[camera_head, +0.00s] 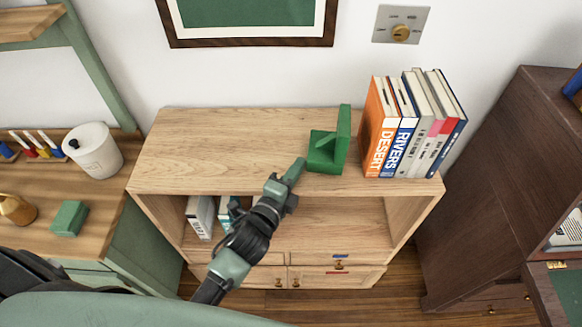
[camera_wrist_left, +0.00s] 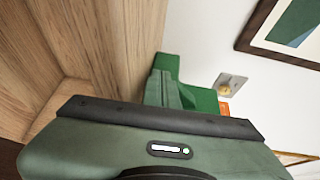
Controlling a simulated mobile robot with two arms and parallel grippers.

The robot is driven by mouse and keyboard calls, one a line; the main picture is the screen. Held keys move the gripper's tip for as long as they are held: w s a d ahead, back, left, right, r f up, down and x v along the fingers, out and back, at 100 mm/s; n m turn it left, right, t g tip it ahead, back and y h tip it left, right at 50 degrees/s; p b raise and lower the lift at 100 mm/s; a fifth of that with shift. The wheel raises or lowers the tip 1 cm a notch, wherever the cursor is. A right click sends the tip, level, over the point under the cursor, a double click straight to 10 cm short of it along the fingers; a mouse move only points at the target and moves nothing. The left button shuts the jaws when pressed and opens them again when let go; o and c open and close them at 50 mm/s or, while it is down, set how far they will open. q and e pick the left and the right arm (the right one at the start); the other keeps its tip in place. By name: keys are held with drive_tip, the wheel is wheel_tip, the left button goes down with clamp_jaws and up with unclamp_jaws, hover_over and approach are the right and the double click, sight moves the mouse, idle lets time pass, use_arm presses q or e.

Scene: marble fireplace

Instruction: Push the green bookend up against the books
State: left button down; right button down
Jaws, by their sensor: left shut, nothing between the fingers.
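The green bookend (camera_head: 326,150) stands upright on the wooden shelf top (camera_head: 220,150), its tall plate on the right and its lower block on the left. The row of books (camera_head: 410,130) stands at the shelf's right end, with a small gap between the orange book and the bookend. My left gripper (camera_head: 297,167) is shut and empty, its tip just left of the bookend's block; I cannot tell if it touches. In the left wrist view the bookend (camera_wrist_left: 185,92) shows beyond the gripper's body, which hides its lower part. My right gripper is not in view.
The shelf top left of the bookend is clear. A dark wooden cabinet (camera_head: 490,190) stands at the right. A desk at the left holds a white bin (camera_head: 93,152) and a green block (camera_head: 69,218). A wall switch (camera_head: 401,25) is above the books.

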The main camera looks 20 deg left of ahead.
sight(320, 170)
use_arm(q)
drive_tip(key=shift+w+d, duration=0.2)
drive_tip(key=shift+d, duration=0.45)
drive_tip(key=shift+w+d, duration=0.15)
drive_tip(key=shift+d, duration=0.45)
drive_tip(key=shift+d, duration=0.15)
drive_tip(key=shift+w+d+b, duration=0.15)
drive_tip(key=shift+d+b, duration=0.1)
drive_tip(key=shift+b, duration=0.05)
drive_tip(key=shift+w+d+f+b, duration=0.1)
drive_tip(key=shift+w+d+b, duration=0.05)
drive_tip(key=shift+d, duration=0.35)
drive_tip(key=shift+w+d+b, duration=0.1)
drive_tip(key=shift+d+b, duration=0.05)
drive_tip(key=shift+d, duration=0.35)
drive_tip(key=shift+d, duration=0.3)
drive_tip(key=shift+a, duration=0.2)
